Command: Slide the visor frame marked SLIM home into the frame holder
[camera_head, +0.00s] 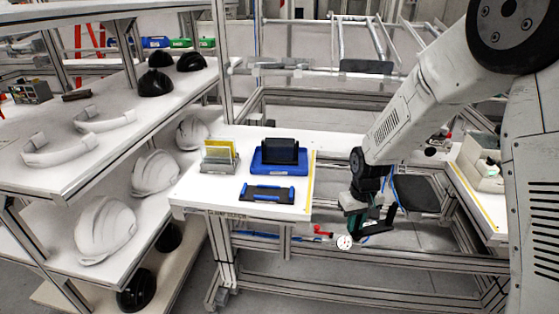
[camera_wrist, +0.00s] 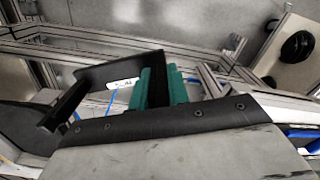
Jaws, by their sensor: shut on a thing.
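My gripper (camera_head: 356,212) is to the right of the small white table, beyond its right edge in the head view. Its green fingers (camera_wrist: 160,88) are shut on a black, angular visor frame (camera_wrist: 95,75), which extends to the left in the wrist view. A white label (camera_wrist: 122,83) shows on or behind the frame; I cannot read it. On the table, a black plate with blue ends (camera_head: 267,193) lies at the front, and a blue base with a black block (camera_head: 280,165) stands behind it. I cannot tell for sure which is the frame holder.
Shelves with white helmet shells (camera_head: 105,230) are to the left. A yellow strip (camera_head: 310,182) runs along the table's right edge. Metal rails lie under my gripper.

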